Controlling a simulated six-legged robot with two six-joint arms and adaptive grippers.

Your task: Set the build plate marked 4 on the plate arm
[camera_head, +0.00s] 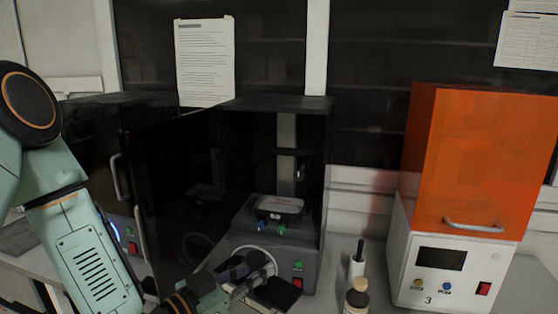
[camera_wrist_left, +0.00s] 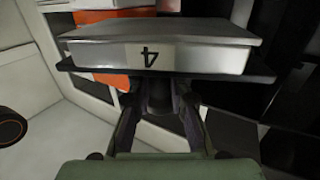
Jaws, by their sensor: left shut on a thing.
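The build plate marked 4 (camera_wrist_left: 160,58) fills the top of the left wrist view, a pale block with a dark flange and its 4 upside down. My left gripper (camera_wrist_left: 160,105) is shut on it from below in that view. In the head view my left gripper (camera_head: 248,272) is low in front of the open black printer, beside a dark flat piece (camera_head: 274,292) that seems to be the held plate. Inside the printer, a pale upright column (camera_head: 287,140) carries a dark arm (camera_head: 291,152), apparently the plate arm. My right gripper is out of view.
The printer's dark door (camera_head: 180,190) stands open at left. A tray with a pale top (camera_head: 280,205) sits inside the printer. An orange-hooded machine marked 3 (camera_head: 440,275) stands right. Bottles (camera_head: 356,298) stand between them. Another dark cabinet (camera_head: 95,150) is left.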

